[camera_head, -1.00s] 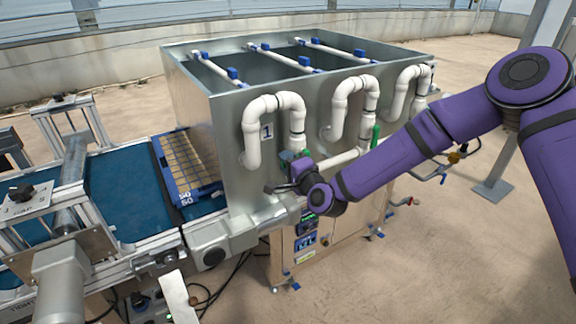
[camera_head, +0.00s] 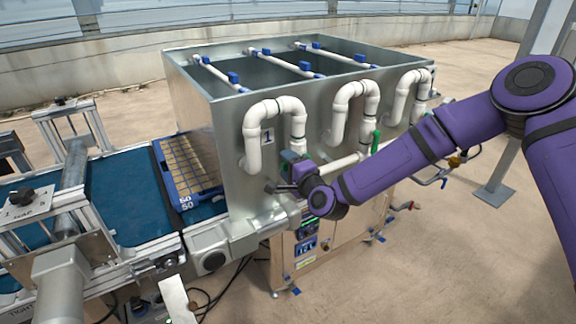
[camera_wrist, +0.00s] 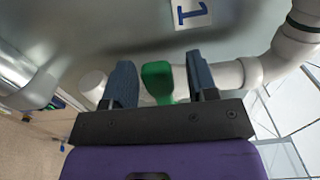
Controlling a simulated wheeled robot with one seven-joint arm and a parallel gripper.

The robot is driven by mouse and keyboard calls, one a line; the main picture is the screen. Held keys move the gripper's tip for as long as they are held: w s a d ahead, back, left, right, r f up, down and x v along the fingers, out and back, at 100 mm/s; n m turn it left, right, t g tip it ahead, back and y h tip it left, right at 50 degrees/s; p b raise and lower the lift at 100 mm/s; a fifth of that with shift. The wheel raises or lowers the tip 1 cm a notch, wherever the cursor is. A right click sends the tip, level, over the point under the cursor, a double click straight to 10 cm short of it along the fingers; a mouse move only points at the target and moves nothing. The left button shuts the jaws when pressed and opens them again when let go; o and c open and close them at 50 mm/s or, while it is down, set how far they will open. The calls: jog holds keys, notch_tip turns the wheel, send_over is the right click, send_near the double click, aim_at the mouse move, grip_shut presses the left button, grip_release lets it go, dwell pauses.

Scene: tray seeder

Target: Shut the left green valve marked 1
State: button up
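The left green valve (camera_head: 291,156) sits on the white pipe under the label 1 (camera_head: 267,136), on the front wall of the metal tank. My gripper (camera_head: 284,178) is right at this valve and hides part of it in the head view. In the wrist view the green handle (camera_wrist: 157,82) stands between the two blue-grey fingers of my gripper (camera_wrist: 160,64). A gap shows on both sides of the handle, so the fingers are open around it and not clamped. The label 1 plate (camera_wrist: 189,12) shows above the handle.
A second green valve (camera_head: 376,139) is on the middle pipe, to the right behind my forearm. White pipes (camera_head: 274,105) bend down close around my gripper. A seed tray (camera_head: 212,187) lies on the blue conveyor (camera_head: 127,205) at the left. A control box (camera_head: 308,240) is below.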

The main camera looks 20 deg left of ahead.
jog(key=v, duration=1)
jog(key=shift+s+d, duration=0.2)
jog(key=shift+d, duration=0.1)
jog(key=d+r+n+g+h, duration=0.2)
jog(key=d+r+n+h, duration=0.45)
jog(key=d, duration=0.65)
jog(key=d+r+n+g+h, duration=0.2)
jog(key=d+r+n+h, duration=0.15)
jog(key=d+r, duration=0.75)
jog(key=s+d+r+g+h, duration=0.1)
jog(key=s+d+r, duration=0.3)
jog(key=s+d, duration=0.5)
jog(key=s+d+r+m+g+h, duration=0.1)
jog(key=s+d+r, duration=0.3)
jog(key=s+d, duration=0.6)
jog(key=s+h, duration=0.1)
jog(key=s, duration=0.5)
jog(key=shift+d+r+m+g+h, duration=0.15)
jog(key=shift+r+m+g+h, duration=0.1)
jog(key=shift+m+g+h, duration=0.05)
